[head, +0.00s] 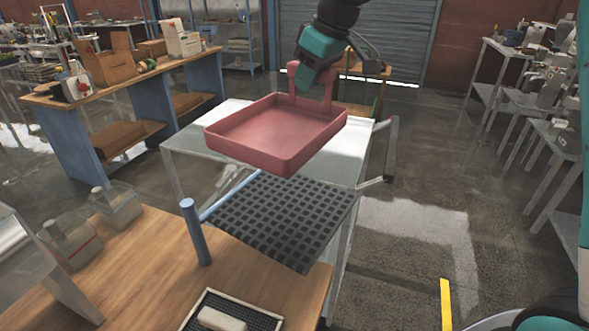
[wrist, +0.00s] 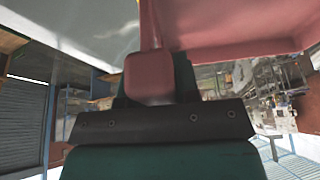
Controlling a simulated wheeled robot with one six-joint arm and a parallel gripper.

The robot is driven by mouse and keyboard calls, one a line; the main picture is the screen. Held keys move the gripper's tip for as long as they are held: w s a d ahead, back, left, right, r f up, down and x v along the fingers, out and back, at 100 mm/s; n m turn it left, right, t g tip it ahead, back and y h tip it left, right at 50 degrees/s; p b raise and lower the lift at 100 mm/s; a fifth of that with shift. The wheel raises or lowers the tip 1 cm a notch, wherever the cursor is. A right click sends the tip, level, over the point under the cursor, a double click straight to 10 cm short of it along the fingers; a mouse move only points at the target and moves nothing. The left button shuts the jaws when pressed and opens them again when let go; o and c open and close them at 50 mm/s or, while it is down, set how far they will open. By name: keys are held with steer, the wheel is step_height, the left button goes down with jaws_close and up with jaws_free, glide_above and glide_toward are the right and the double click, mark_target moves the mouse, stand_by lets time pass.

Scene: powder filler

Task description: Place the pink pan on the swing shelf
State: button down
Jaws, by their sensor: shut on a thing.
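The pink pan (head: 272,128) is a shallow square tray with a raised handle at its far right. My gripper (head: 312,80) is shut on that handle and holds the pan nearly level. In the wrist view the handle (wrist: 150,78) sits at the jaws, with the pan's underside or wall (wrist: 235,22) beyond. The swing shelf (head: 283,218) is a dark perforated panel on a blue arm from a blue post (head: 195,230). The pan appears above and beyond the shelf, apart from it, over the metal table. The shelf's visible surface is empty.
A pale metal table (head: 190,142) stands behind the shelf. A wooden bench (head: 150,270) in front carries clear containers (head: 117,205) and a small framed grid tray (head: 255,310) with a pale block. Open floor (head: 425,215) lies to the right.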

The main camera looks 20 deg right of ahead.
mark_target(327, 119)
step_height(327, 119, down, 17)
steer(key=p, duration=0.3)
steer(key=shift+s+f, duration=0.1)
steer(key=shift+f, duration=0.2)
steer(key=c, duration=0.8)
jaws_free()
steer(key=shift+c, duration=0.2)
steer(key=b+v, duration=0.2)
steer(key=v, duration=0.9)
steer(key=shift+d+r, duration=0.1)
steer(key=shift+r, duration=0.25)
steer(key=s+a+g, duration=0.1)
steer(key=s+a, duration=0.2)
steer(key=s, duration=1.1)
steer(key=s+a+m+g+y, duration=0.1)
steer(key=s+a, duration=0.3)
steer(key=s, duration=1.1)
steer(key=shift+g, duration=0.7)
